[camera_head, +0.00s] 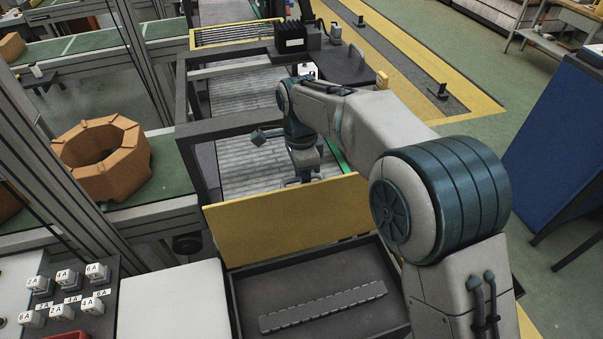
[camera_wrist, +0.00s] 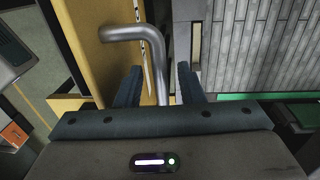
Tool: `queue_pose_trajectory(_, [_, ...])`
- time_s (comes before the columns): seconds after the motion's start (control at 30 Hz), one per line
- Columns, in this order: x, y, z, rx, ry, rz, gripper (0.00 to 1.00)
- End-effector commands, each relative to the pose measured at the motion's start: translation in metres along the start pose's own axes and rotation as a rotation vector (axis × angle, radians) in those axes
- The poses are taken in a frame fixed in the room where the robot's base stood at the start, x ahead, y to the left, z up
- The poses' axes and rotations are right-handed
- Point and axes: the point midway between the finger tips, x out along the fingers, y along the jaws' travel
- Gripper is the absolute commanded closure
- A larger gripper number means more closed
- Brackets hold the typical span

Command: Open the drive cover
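The drive cover, a yellow panel (camera_head: 285,222), stands raised and steeply tilted at the back of a dark open box (camera_head: 240,305) in the head view. Its yellow face also fills the left of the wrist view (camera_wrist: 95,45). A grey bent bar handle (camera_wrist: 160,62) projects from the cover. My gripper (camera_wrist: 160,72) has its fingers on both sides of this handle, with narrow gaps visible. It looks open around the bar. In the head view my gripper (camera_head: 303,178) is behind the cover's top edge, with its fingertips partly hidden.
A grey toothed strip (camera_head: 322,307) lies inside the box. A dark-framed roller conveyor (camera_head: 255,100) is behind the cover. An orange octagonal part (camera_head: 103,158) rests on the green conveyor at left. A labelled button panel (camera_head: 65,300) is front left. A blue board (camera_head: 560,150) stands right.

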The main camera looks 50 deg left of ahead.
Motion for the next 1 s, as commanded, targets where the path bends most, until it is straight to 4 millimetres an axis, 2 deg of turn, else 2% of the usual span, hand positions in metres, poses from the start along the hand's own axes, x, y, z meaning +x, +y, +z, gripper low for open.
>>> queue_pose_trajectory(0.37, [-0.014,-0.002,0.003,-0.002,-0.004,-0.014,0.66])
queue_pose_trajectory(0.47, [-0.029,-0.003,0.002,-0.001,-0.004,-0.017,0.66])
queue_pose_trajectory(0.8, [-0.103,-0.002,0.001,0.001,-0.003,-0.012,0.66])
queue_pose_trajectory(1.0, [-0.13,-0.001,0.0,0.0,-0.003,-0.009,0.66])
